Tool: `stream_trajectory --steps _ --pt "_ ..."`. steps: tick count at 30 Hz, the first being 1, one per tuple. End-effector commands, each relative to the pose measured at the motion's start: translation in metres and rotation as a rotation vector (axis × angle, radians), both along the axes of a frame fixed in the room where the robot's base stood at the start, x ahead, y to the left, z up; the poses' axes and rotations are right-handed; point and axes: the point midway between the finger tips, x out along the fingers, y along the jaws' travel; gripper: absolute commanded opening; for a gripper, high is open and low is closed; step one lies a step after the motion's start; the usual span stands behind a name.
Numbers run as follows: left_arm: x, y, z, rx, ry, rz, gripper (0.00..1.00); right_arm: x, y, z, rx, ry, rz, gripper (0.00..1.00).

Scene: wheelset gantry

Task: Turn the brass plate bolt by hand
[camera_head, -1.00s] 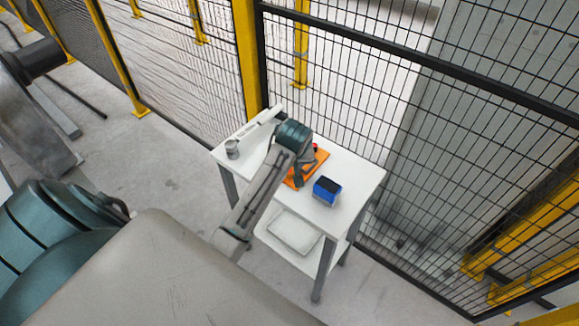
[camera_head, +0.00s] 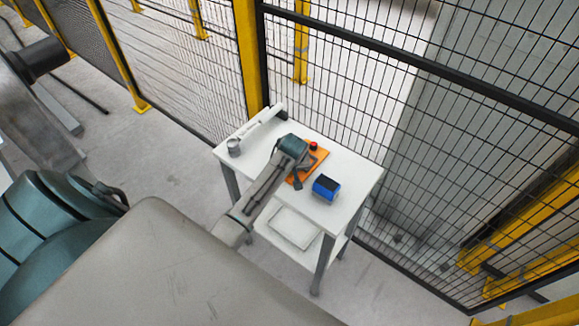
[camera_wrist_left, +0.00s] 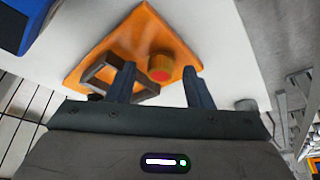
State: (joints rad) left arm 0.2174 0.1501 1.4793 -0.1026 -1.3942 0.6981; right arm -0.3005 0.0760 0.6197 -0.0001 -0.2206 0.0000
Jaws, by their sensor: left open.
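The brass bolt (camera_wrist_left: 161,66), a short yellow round knob with a red top, stands on an orange plate (camera_wrist_left: 185,50) in the left wrist view. In the head view its red top (camera_head: 313,145) shows at the far side of the plate (camera_head: 318,158). My left gripper (camera_wrist_left: 159,70) is open, one finger on each side of the bolt in the picture, with gaps visible. I cannot tell whether the fingertips are down at the bolt's height. A dark square frame (camera_wrist_left: 108,72) on the plate passes behind the left finger. My right gripper is not in view.
The plate lies on a white table (camera_head: 352,172). A blue box (camera_head: 326,188) stands close in front of it. A grey cup (camera_head: 234,147) and a long white tool (camera_head: 258,125) lie at the table's left side. Mesh fencing (camera_head: 440,110) stands behind.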

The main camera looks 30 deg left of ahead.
Motion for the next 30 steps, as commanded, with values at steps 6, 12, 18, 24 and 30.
stream_trajectory --steps 6,12,18,24,30 --pt "0.0001 0.0001 0.0 0.0 0.0 0.0 0.4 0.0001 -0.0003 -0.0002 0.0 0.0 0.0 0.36" --pt "0.0 0.0 0.0002 0.0 0.0 0.0 0.01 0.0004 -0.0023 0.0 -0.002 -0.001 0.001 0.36" --pt "-0.0002 0.0001 0.0002 0.001 0.0 -0.009 0.01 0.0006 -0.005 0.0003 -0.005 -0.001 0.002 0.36" --pt "-0.0008 0.0009 0.0002 0.001 0.001 -0.068 0.01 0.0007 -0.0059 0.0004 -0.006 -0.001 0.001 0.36" --pt "-0.0009 0.0016 0.0008 0.0 -0.001 -0.2 0.01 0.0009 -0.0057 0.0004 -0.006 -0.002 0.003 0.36"
